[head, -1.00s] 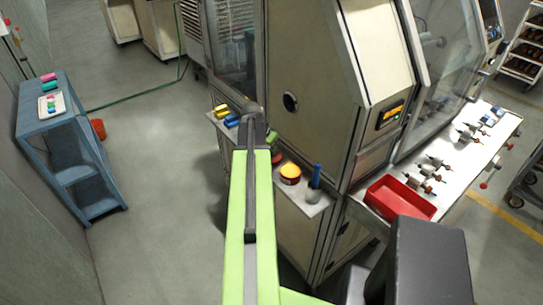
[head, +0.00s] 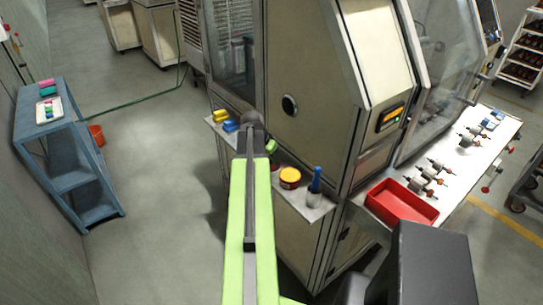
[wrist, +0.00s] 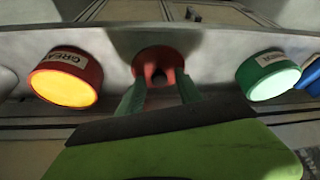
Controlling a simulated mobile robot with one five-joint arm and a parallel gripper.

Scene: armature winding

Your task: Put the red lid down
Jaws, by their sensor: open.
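The red lid (wrist: 158,56) is a small round red piece with a dark centre, on the pale ledge in the wrist view. My gripper (wrist: 160,84) is open, its two green fingers at the near left and right sides of the lid. I cannot tell whether the fingers touch it. In the head view my arm hides the fingertips and most of the spot around the lid.
On the ledge (head: 318,212), the red grease tin (wrist: 76,76) stands left of the lid and a green tin (wrist: 268,76) right in the wrist view. A blue-topped holder (head: 315,185), yellow and blue pieces (head: 222,118) and a red tray (head: 401,202) are nearby.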

